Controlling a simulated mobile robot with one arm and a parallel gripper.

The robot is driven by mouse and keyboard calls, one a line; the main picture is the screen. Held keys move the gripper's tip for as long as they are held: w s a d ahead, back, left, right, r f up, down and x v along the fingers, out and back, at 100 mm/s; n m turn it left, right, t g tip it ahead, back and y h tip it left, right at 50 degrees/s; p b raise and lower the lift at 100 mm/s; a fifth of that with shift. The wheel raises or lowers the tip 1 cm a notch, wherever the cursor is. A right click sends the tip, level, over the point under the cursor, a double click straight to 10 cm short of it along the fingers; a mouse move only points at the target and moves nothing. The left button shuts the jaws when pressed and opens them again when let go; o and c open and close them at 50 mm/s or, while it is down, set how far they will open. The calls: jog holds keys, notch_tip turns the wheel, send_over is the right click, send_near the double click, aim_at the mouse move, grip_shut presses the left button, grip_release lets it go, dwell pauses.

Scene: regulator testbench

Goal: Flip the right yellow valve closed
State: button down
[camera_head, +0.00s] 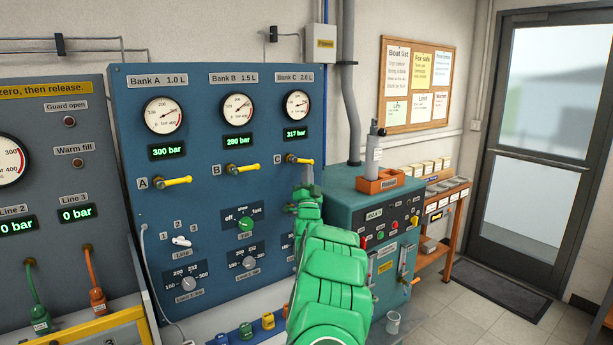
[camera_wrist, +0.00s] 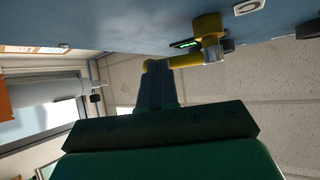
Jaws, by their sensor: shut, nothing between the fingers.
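The right yellow valve (camera_head: 299,160), labelled C, is on the blue panel below the Bank C gauge and its 317 bar display. Its lever points right, roughly horizontal, dipping slightly at the free end. In the wrist view the yellow lever (camera_wrist: 182,61) runs left from its round hub. My gripper (camera_head: 309,170) is at the free end of this lever, just below it in the head view. Its fingers (camera_wrist: 154,72) are together with nothing between them. The tips appear at or very near the lever's end; I cannot tell whether they touch.
Yellow valves A (camera_head: 174,181) and B (camera_head: 243,168) sit to the left, levers also pointing right. A teal cabinet (camera_head: 345,193) with an orange tray (camera_head: 380,184) and a grey cylinder (camera_head: 375,157) stands right of the panel.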

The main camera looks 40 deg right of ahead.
jog(key=shift+f, duration=0.1)
jog(key=d+f+v, duration=0.1)
jog(key=d+v, duration=0.1)
jog(key=v, duration=1.1)
jog(key=shift+s+f, duration=0.3)
